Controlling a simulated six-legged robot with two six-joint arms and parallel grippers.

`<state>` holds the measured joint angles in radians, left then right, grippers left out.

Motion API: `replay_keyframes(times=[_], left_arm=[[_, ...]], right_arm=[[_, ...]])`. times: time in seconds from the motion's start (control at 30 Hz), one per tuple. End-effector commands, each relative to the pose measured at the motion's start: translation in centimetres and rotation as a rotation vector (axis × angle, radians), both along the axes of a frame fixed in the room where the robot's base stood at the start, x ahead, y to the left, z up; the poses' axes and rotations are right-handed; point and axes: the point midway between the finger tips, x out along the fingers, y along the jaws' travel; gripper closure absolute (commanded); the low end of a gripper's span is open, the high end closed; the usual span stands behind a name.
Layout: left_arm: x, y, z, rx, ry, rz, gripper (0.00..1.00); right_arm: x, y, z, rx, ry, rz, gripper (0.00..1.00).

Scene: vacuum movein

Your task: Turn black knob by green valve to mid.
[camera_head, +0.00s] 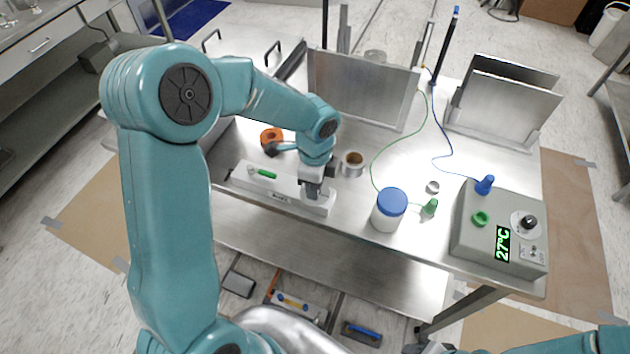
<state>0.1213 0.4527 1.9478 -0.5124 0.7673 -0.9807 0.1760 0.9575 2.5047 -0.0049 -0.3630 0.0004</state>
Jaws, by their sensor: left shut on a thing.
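A long white block (247,184) lies on the steel table, with a green valve handle (262,173) on its left part. My left gripper (312,192) reaches down from above onto the block's right part, to the right of the green valve. It is shut on the black knob there, and its fingers hide nearly all of the knob, so the knob's angle cannot be read. My right arm shows at the bottom right edge. Its gripper (430,347) is cut off at the frame bottom, and its jaws cannot be made out.
An orange ring-shaped part (271,138) and a small metal cup (352,164) stand behind the block. A white jar with a blue lid (390,209) stands to the right. A grey control box (478,244) reading 27°C sits at the right end. Metal racks (365,85) line the back.

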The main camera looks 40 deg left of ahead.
Motion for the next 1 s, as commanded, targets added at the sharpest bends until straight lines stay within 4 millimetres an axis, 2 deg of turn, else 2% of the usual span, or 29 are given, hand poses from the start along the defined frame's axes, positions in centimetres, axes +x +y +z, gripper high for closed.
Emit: replay_keyframes(times=[0.4, 1.0], left_arm=[[0.27, 0.07, 0.36, 0.002, -0.011, -0.238, 0.99], [0.3, 0.08, 0.34, 0.003, -0.012, -0.294, 0.99]], right_arm=[[0.0, 0.0, 0.82, 0.0, 0.0, 0.0, 0.57], [0.0, 0.0, 0.94, 0.0, 0.0, 0.0, 0.57]])
